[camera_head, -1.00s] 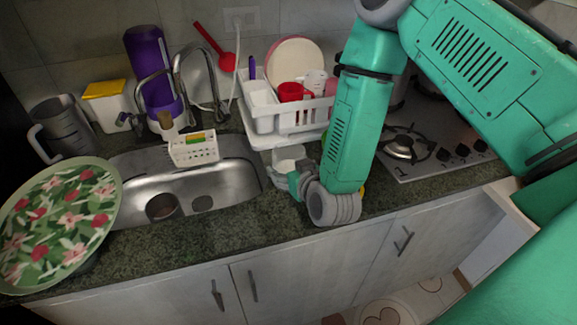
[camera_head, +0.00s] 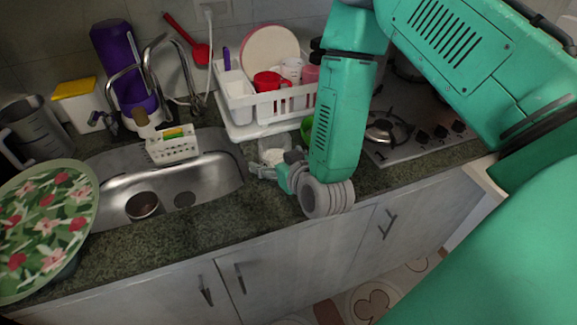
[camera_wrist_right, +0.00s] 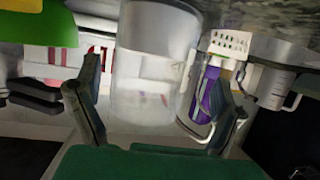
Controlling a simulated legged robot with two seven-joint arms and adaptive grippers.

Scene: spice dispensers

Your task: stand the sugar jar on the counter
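A clear jar with white contents (camera_head: 273,150), which I take to be the sugar jar, is beside the front of the dish rack, right of the sink. My right gripper (camera_head: 271,165) is at its near side and hides its lower part. In the right wrist view, the jar (camera_wrist_right: 152,75) is between the two fingers of my right gripper (camera_wrist_right: 156,85). The fingers are wide apart, with a gap visible on each side of the jar. Whether its base touches the counter (camera_head: 225,215) is hidden. My left gripper is not in view.
The dish rack (camera_head: 252,130) with cups and a plate is behind the jar. A green object (camera_head: 307,128) is partly hidden by my arm. The sink (camera_head: 205,172) lies left, the stove (camera_head: 410,145) right. The counter's front strip is clear.

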